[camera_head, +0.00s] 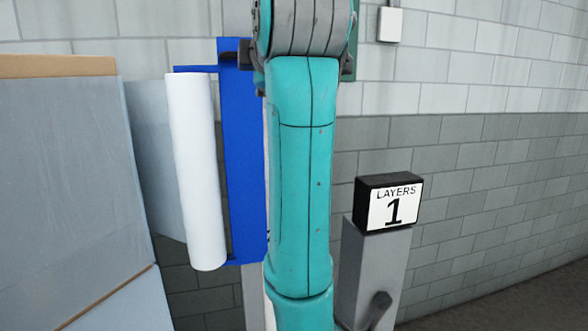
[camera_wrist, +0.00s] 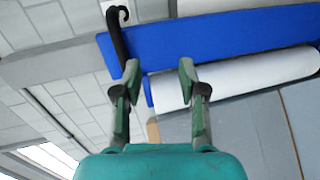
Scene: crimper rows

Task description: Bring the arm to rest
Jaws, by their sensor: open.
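My gripper (camera_wrist: 160,80) shows in the wrist view with its two green and dark fingers spread apart. Nothing is between the fingertips. Behind them in that view are a blue panel (camera_wrist: 235,37) and a white roll (camera_wrist: 240,78). My teal arm (camera_head: 300,180) stands upright in the middle of the head view and covers part of what is behind it. My gripper does not show clearly in the head view.
The white roll (camera_head: 195,170) hangs by the blue panel (camera_head: 243,150), left of my arm. A grey sheet-covered block (camera_head: 70,180) fills the left. A "LAYERS 1" sign (camera_head: 392,203) tops a grey post (camera_head: 372,265) at right. A brick wall (camera_head: 480,120) stands behind.

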